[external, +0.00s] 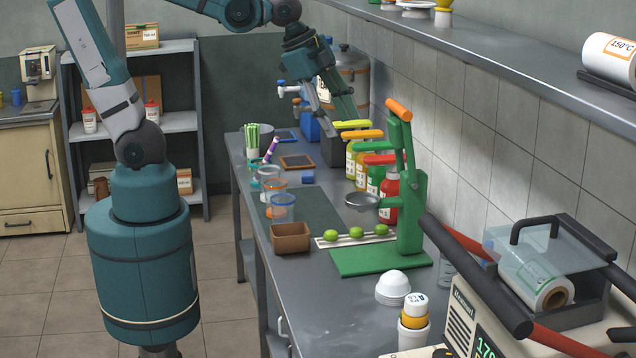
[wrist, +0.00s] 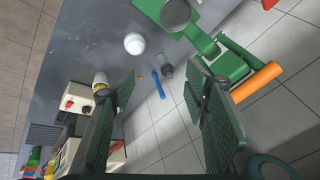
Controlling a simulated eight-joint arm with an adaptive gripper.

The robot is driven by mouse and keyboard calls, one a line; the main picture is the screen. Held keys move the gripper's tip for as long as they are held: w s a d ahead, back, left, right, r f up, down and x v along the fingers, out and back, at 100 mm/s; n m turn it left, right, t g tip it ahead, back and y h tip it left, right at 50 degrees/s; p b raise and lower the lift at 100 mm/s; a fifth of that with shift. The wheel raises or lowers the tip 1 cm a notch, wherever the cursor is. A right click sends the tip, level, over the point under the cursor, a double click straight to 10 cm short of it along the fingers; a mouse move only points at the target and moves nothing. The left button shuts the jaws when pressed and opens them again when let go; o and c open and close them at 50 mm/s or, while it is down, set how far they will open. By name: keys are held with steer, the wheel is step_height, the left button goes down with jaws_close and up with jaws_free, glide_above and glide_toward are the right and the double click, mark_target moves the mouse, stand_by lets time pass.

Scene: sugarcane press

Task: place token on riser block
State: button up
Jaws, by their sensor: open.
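My gripper (external: 338,122) is open above the far part of the counter, near the wall and the sauce bottles. In the wrist view my gripper (wrist: 162,88) has its two dark pads wide apart, with nothing held between them. I cannot make out a clear token in either view.
The green press (external: 408,215) with its orange handle stands mid-counter near several limes (external: 357,232). Bottles (external: 388,192) line the wall. Clear cups (external: 283,207) and a brown box (external: 290,237) stand near the front edge. The dark mat (external: 312,208) has bare room.

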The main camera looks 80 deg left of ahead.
steer(key=s+a+n+t+y, duration=0.1)
steer(key=s+a+n+t, duration=0.1)
steer(key=s+a+n, duration=0.6)
steer(key=shift+a+f+n, duration=0.35)
steer(key=shift+a+n, duration=0.5)
steer(key=shift+n, duration=0.35)
